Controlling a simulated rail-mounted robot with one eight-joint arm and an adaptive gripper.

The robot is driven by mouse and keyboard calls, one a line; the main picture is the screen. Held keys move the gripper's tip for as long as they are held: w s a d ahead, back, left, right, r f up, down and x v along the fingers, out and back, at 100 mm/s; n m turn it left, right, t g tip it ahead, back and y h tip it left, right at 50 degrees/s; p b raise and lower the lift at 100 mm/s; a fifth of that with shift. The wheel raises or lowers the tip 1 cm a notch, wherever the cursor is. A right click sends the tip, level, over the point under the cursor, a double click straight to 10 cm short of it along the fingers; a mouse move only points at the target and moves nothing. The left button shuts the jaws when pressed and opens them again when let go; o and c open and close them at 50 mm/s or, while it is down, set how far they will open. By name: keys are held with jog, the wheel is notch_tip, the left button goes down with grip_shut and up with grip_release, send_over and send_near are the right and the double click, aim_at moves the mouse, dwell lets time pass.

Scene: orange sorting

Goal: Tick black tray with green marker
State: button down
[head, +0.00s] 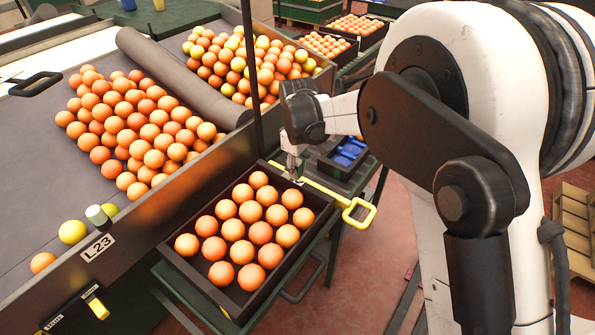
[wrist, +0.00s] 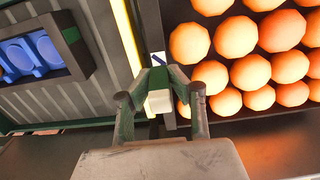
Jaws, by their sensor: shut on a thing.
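The black tray (head: 196,277) is filled with rows of oranges and sits on a green stand in the middle of the head view. Its dark rim shows in the wrist view (wrist: 152,28). My gripper (head: 293,176) is at the tray's far corner, pointing down. In the wrist view my gripper (wrist: 160,104) is shut on a small white piece (wrist: 159,102), the visible part of a marker. A short dark-blue stroke or tip (wrist: 158,59) shows on a white patch just beyond it. I cannot tell whether it touches the rim.
A yellow bar with a loop handle (head: 358,212) runs beside the tray. A box of blue pieces (head: 348,152) lies beyond. A sloped belt (head: 35,140) with many oranges is at left.

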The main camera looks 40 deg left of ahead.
aim_at(298, 160)
jog(key=shift+r+p, duration=1.05)
jog(key=shift+r, duration=1.5)
